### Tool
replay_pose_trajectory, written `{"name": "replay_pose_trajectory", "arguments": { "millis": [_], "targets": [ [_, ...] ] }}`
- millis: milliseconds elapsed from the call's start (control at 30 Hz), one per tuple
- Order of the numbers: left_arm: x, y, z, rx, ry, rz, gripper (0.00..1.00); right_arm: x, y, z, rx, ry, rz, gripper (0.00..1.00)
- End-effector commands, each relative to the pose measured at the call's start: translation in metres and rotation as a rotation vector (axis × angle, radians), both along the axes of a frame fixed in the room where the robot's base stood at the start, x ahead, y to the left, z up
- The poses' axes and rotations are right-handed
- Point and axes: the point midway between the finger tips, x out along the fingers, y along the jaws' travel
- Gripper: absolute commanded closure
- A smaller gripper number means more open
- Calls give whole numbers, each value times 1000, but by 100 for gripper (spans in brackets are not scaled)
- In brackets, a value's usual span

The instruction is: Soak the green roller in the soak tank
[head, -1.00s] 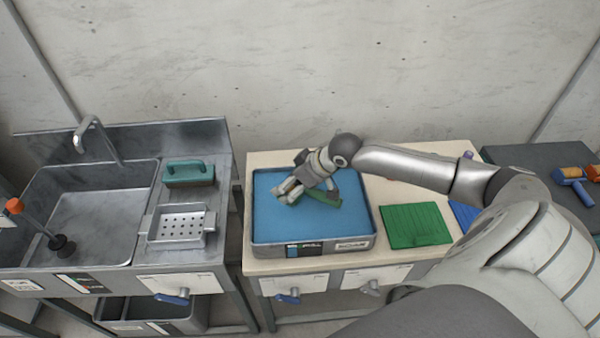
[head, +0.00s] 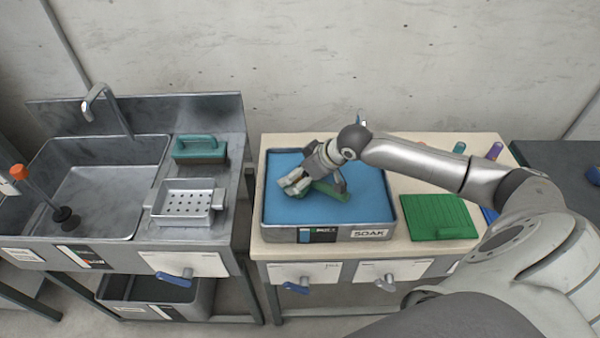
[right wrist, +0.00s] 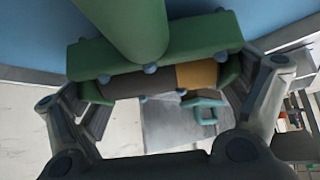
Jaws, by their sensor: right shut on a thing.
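The soak tank (head: 330,234) is a grey tray labelled SOAK, filled with blue liquid, on the cream bench. My right gripper (head: 316,188) reaches in from the right and is over the tank. It is shut on the green roller (head: 330,195), whose green part shows beneath the fingers. In the right wrist view, the green roller (right wrist: 150,48) lies between the two fingers (right wrist: 165,95), with a dark and orange cylinder along its near side. I cannot tell whether it touches the liquid. My left gripper is not in view.
A green ribbed mat (head: 438,217) lies right of the tank, with a blue piece beside it. To the left are a sink (head: 100,190) with a plunger (head: 40,193), a green-handled brush (head: 200,149) and a perforated metal tray (head: 186,203). A concrete wall stands behind.

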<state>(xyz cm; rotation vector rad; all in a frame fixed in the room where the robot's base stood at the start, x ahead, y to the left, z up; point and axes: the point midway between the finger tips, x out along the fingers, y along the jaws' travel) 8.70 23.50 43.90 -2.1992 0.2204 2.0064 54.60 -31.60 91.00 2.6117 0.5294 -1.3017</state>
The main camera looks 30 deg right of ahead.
Motion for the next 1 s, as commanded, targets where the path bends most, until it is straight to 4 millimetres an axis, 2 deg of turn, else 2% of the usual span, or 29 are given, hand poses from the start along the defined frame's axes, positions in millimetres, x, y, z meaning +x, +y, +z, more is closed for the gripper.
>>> {"name": "replay_pose_trajectory", "arguments": {
  "millis": [33, 333, 600, 1000],
  "targets": [
    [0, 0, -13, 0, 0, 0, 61, 0, 0, -11, 0, -2, 1, 37],
    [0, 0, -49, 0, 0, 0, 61, 0, 0, -42, 1, -2, 0, 37],
    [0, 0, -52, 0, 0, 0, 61, 0, 0, -62, 1, 0, -2, 37],
    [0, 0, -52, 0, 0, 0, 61, 1, 0, -63, 1, -2, -1, 37]
  ]
}}
